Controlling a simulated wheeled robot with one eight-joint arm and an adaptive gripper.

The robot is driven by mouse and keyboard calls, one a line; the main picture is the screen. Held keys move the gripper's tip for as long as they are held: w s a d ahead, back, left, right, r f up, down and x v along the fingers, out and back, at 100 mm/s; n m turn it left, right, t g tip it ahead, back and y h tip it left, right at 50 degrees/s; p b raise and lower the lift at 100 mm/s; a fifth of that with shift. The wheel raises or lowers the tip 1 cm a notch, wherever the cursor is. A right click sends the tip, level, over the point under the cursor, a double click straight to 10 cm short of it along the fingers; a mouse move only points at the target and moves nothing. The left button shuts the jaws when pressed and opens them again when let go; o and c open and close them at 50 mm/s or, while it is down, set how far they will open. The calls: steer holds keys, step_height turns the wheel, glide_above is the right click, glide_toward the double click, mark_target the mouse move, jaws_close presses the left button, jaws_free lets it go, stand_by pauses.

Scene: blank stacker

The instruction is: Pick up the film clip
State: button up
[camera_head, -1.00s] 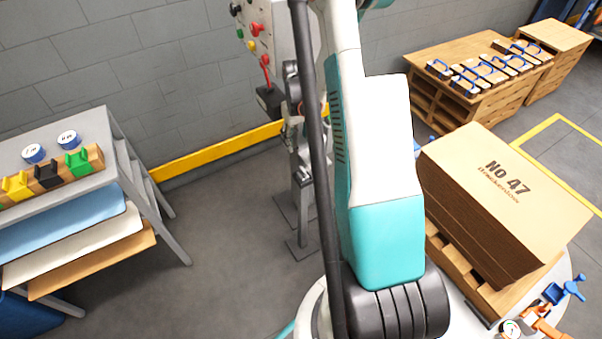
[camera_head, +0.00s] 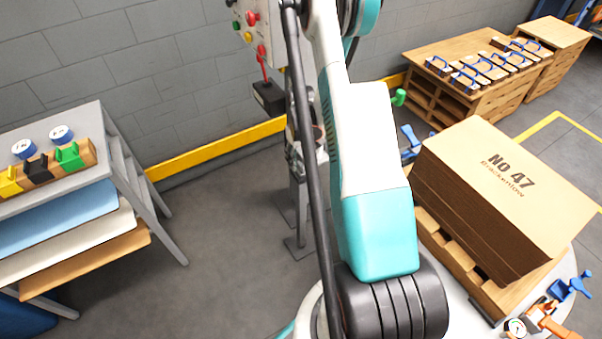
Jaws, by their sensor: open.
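A wooden block (camera_head: 88,153) on the grey rack's top at the left carries a row of clips. A yellow clip (camera_head: 10,182), a black clip (camera_head: 37,167) and a green clip (camera_head: 69,157) sit on it, upright and side by side. No readable label shows which of them is the film clip. My arm rises through the middle of the picture and leaves it at the top. My gripper is not in view, and nothing touches the clips.
Two blue-and-white round items (camera_head: 61,134) stand behind the clips. Sheets fill the rack's (camera_head: 172,240) lower shelves. A control panel (camera_head: 262,30) is on a post near the wall. A tall cardboard stack (camera_head: 500,190) stands at right. The floor between rack and post is clear.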

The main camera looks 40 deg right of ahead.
mark_target(301, 164)
step_height(301, 164, down, 4)
steer(key=shift+s+a+f+b, duration=0.1)
steer(key=shift+a+f+b, duration=0.05)
steer(key=shift+b, duration=0.8)
steer(key=c, duration=1.2)
